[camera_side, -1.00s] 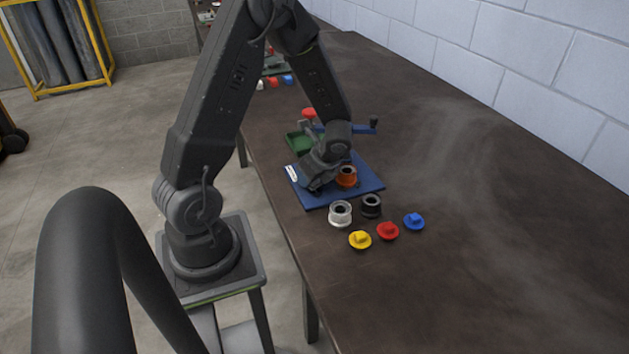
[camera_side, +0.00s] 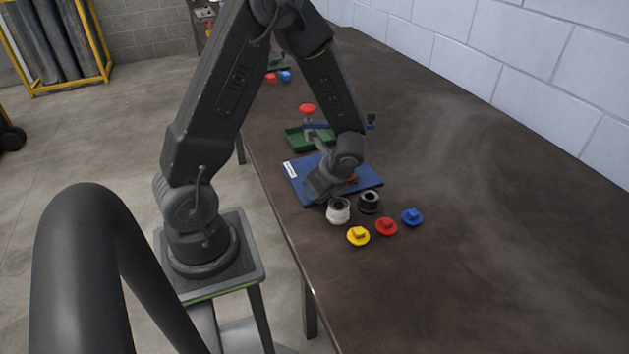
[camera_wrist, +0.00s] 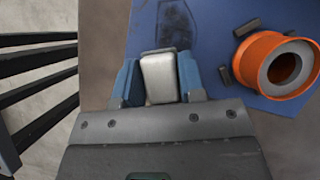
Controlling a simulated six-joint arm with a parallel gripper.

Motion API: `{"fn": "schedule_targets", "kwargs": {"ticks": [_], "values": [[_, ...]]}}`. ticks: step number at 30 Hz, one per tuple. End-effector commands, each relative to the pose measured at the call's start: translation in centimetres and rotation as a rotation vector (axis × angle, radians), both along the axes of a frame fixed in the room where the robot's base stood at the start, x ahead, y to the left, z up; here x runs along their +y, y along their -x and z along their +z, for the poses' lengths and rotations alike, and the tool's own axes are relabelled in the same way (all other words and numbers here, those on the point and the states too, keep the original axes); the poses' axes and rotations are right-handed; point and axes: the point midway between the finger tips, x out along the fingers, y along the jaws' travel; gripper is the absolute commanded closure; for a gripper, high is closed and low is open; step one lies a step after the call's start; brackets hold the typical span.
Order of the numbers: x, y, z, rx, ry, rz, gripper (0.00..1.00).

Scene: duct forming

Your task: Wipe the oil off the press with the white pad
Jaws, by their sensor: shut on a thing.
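My gripper (camera_wrist: 159,82) is shut on the white pad (camera_wrist: 159,72), a pale rounded block between its blue fingers. In the side view my gripper (camera_side: 320,190) is low over the near left part of the blue board (camera_side: 302,182). A dark patch (camera_wrist: 176,24) shows on the blue surface just beyond the pad in the wrist view; it may be the oil. The pad's underside is hidden, so contact with the surface cannot be told. A device with a red knob (camera_side: 307,109) and a blue bar stands behind the board; whether it is the press is unclear.
An orange flanged ring (camera_wrist: 281,65) stands on the board to the right of my gripper. White (camera_side: 338,211) and black (camera_side: 369,202) collars and yellow, red and blue caps (camera_side: 386,226) lie in front. A green tray (camera_side: 297,139) is behind. The table's right side is clear.

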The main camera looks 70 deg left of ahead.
Motion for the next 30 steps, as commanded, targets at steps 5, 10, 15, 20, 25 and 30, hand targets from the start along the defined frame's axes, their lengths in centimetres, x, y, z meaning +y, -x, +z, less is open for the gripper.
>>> {"fn": "schedule_targets", "kwargs": {"ticks": [5,10,15,20,25,30], "values": [[0.1,0.0,2.5,-0.003,0.001,0.003,0.85],[0.1,0.0,4.0,-0.003,0.000,0.002,0.85],[0.2,0.0,5.5,-0.004,-0.001,0.002,0.85],[0.2,0.0,7.0,-0.003,0.000,0.003,0.85],[0.1,0.0,7.9,-0.002,0.000,0.003,0.85],[0.1,0.0,8.0,0.000,0.001,0.001,0.85]]}}
